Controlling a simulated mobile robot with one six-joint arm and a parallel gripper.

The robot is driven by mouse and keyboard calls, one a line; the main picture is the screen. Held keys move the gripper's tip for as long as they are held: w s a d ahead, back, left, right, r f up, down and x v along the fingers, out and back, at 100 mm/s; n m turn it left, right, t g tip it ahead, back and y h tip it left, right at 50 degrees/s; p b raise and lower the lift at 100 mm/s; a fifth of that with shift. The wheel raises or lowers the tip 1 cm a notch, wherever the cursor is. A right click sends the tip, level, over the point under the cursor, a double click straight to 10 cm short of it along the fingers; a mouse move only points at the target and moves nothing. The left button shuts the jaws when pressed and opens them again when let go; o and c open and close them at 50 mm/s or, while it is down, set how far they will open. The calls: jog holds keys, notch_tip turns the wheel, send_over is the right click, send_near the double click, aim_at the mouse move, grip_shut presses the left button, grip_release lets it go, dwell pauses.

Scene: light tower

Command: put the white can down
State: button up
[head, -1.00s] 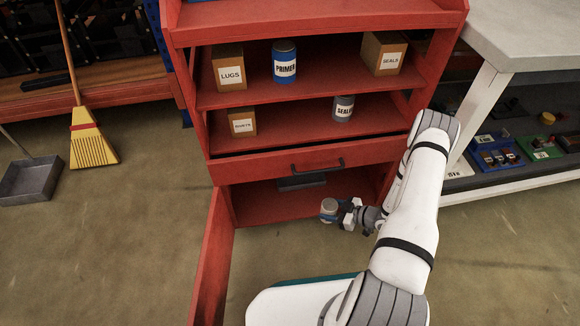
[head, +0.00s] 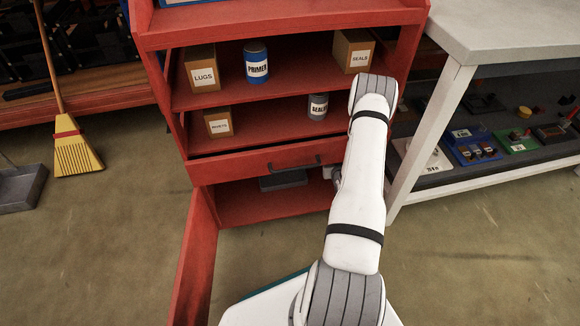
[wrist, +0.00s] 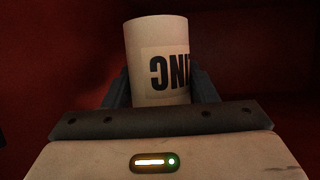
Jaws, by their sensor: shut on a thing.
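The white can (wrist: 158,60) stands between the dark fingers of my gripper (wrist: 160,90) in the wrist view. Its label shows dark letters upside down, partly cut off at the right. My gripper is shut on the can. Dark red surfaces surround it, inside the lower part of the red cabinet (head: 265,208). In the head view my arm hides the gripper and can. Whether the can touches the cabinet floor cannot be told.
The cabinet's red door (head: 196,262) stands open at the left. A drawer (head: 262,162) sits above the lower compartment, which holds a dark box (head: 283,180). Shelves above hold a blue PRIMER can (head: 256,64), a SEALER can (head: 318,106) and boxes. A grey-topped workbench (head: 510,30) stands at right.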

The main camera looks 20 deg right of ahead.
jog(key=f+b, duration=0.2)
jog(key=f, duration=0.3)
jog(key=f+b, duration=0.3)
jog(key=f, duration=0.2)
jog(key=shift+s+d+f, duration=0.1)
jog(key=shift+s+d, duration=0.1)
jog(key=o, duration=1.2)
